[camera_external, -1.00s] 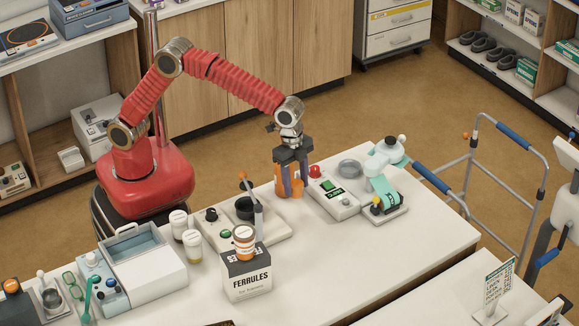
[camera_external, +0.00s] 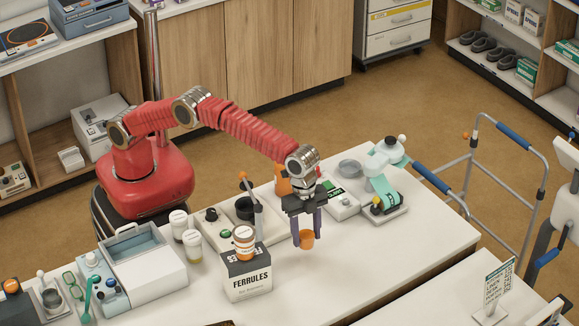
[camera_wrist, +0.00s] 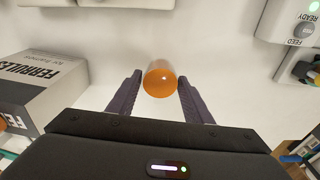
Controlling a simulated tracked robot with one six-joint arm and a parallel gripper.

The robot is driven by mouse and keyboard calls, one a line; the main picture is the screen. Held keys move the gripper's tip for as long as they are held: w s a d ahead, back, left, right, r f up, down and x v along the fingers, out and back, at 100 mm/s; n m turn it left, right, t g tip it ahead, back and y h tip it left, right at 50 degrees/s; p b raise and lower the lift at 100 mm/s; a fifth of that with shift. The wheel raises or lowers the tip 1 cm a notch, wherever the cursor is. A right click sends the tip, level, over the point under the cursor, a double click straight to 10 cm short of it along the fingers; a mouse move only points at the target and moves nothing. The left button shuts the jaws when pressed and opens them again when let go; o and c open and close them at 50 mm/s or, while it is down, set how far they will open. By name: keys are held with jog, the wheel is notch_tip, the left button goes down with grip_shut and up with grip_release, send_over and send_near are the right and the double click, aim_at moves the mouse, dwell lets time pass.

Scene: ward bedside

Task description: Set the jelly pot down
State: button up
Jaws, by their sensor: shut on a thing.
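The jelly pot (camera_external: 306,241) is a small orange cup. My gripper (camera_external: 306,232) is shut on it, with one dark purple finger on each side, over the front part of the white table (camera_external: 400,250). The pot looks upright and low over the tabletop; I cannot tell whether its base touches. In the wrist view, the pot (camera_wrist: 161,80) shows orange and rounded between the tips of my gripper (camera_wrist: 160,92), with bare white table around it.
The FERRULES box (camera_external: 247,278), with an orange-labelled jar (camera_external: 244,240) on it, stands left of my gripper. An orange container (camera_external: 283,184) and a device with a green display (camera_external: 342,200) stand behind.

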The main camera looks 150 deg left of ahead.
jog(key=w+d+r, duration=0.2)
jog(key=w+r, duration=0.1)
jog(key=r, duration=0.1)
jog(key=shift+w+d+r+m, duration=0.15)
jog(key=shift+w+r+m, duration=0.1)
jog(key=shift+r+m, duration=0.05)
jog(key=shift+r, duration=0.2)
jog(key=shift+s+r, duration=0.2)
jog(key=shift+r, duration=0.2)
jog(key=shift+s+d, duration=0.1)
jog(key=shift+s, duration=0.1)
dwell(0.6)
jog(key=shift+f, duration=0.1)
jog(key=shift+f, duration=3.05)
